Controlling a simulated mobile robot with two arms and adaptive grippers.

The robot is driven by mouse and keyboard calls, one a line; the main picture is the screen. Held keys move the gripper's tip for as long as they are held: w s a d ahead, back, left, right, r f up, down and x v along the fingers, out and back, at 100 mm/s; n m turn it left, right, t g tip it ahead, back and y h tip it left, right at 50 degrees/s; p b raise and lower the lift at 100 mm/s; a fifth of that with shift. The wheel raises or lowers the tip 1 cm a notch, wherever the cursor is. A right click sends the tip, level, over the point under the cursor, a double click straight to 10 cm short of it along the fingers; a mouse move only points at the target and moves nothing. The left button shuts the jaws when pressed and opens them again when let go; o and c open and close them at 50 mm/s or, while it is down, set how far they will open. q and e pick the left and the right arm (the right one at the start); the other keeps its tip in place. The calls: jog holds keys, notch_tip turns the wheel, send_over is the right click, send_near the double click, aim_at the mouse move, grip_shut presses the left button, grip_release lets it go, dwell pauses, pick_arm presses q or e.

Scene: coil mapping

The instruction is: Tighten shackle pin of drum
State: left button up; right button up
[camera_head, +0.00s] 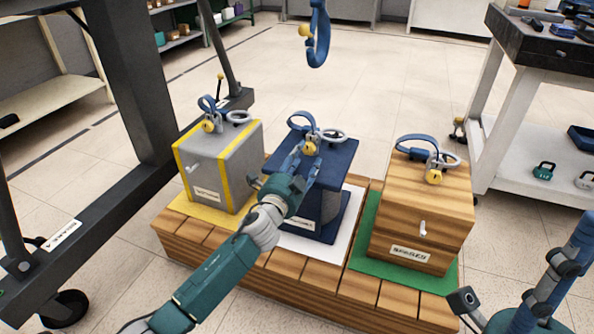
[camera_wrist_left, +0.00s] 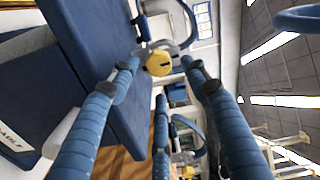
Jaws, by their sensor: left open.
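The blue drum (camera_head: 342,165) stands in the middle of a wooden pallet, with a shackle (camera_head: 331,134) and a blue strap on top. Its yellow-headed shackle pin (camera_head: 311,148) also shows in the left wrist view (camera_wrist_left: 158,63), with a dark slot across its head. My left gripper (camera_head: 307,162) is open at the pin. In the left wrist view its blue fingers (camera_wrist_left: 160,80) spread around the pin head; I cannot tell whether they touch it. What seems to be my right gripper (camera_head: 520,290) is cut off at the lower right.
A grey box with yellow edges (camera_head: 232,165) stands left of the drum, a wooden "SPARES" crate (camera_head: 422,205) right; both carry shackles with yellow pins. A blue hook (camera_head: 319,38) hangs above. A dark frame (camera_head: 140,75) stands left, a cart (camera_head: 525,100) right. Floor behind is clear.

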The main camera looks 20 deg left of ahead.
pick_arm(q)
jog(key=s, duration=0.6)
jog(key=shift+s, duration=0.35)
